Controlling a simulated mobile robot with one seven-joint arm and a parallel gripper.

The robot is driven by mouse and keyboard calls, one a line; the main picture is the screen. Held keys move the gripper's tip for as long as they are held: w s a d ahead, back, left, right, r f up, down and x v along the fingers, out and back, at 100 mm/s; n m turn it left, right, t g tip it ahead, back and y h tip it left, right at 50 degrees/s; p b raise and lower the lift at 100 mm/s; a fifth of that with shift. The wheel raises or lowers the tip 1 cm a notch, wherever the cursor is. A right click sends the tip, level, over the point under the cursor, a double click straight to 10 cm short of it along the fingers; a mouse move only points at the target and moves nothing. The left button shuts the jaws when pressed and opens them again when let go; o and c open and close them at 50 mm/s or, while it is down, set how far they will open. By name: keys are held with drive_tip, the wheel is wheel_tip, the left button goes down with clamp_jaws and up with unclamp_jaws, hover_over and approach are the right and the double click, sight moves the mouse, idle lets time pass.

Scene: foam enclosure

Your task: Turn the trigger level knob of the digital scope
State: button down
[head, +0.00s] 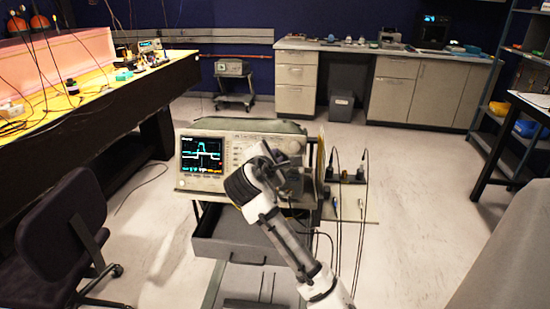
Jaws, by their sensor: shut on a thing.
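The digital scope (229,149) is a beige box on a grey cart, with its lit screen (202,155) at the left of its front showing cyan traces. Its controls are at the right of the front. My gripper (268,153) is at that right part of the panel, shut on a small knob there. My arm and gripper hide the trigger level knob and most of the controls around it, so I cannot tell by sight which knob is held.
The cart's grey drawer (235,241) sticks out below the scope. Probes and cables (362,178) hang at its right. A dark chair (62,245) and a long bench (95,115) stand at the left.

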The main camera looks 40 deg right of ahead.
drive_tip(key=m+g, duration=0.1)
drive_tip(key=m, duration=0.3)
drive_tip(key=shift+w+a, duration=0.1)
drive_tip(key=shift+w, duration=0.05)
drive_tip(key=m+p, duration=0.1)
drive_tip(key=m, duration=0.2)
drive_tip(key=m+y+p, duration=0.1)
drive_tip(key=m, duration=0.1)
drive_tip(key=shift+r+m+g+p, duration=0.2)
drive_tip(key=shift+m+g+p, duration=0.1)
drive_tip(key=shift+m+g, duration=0.1)
drive_tip(key=m+p, duration=0.2)
drive_tip(key=m, duration=0.1)
drive_tip(key=shift+r+y, duration=0.1)
drive_tip(key=shift+y, duration=0.3)
drive_tip(key=shift+d+m+y+p, duration=0.2)
drive_tip(key=shift+m+y+p, duration=0.3)
drive_tip(key=shift+m+p, duration=1.2)
drive_tip(key=shift+m+b, duration=0.5)
drive_tip(key=shift+m, duration=0.1)
drive_tip(key=c, duration=1.7)
unclamp_jaws()
